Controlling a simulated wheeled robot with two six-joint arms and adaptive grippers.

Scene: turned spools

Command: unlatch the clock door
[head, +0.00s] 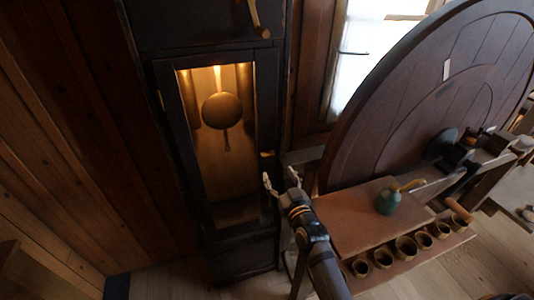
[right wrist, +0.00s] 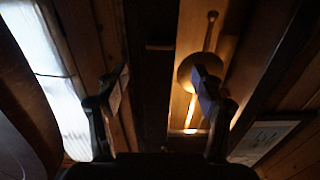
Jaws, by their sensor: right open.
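The tall dark clock has a narrow door (head: 178,135) with a lit opening, and a round pendulum (head: 222,110) hangs inside. The door looks closed. A small brass-coloured latch (head: 267,154) sits on the right side of the door frame. My right gripper (head: 279,177) is open and empty, just below and right of the latch in the head view, apart from it. In the right wrist view, my right gripper's fingers (right wrist: 160,82) are spread before the dark door edge, with a small bar, perhaps the latch (right wrist: 160,46), between and beyond them. The pendulum (right wrist: 195,75) shows behind one finger. My left gripper is out of view.
A bright window (head: 365,50) is beyond. A wooden wall (head: 60,150) is on the left.

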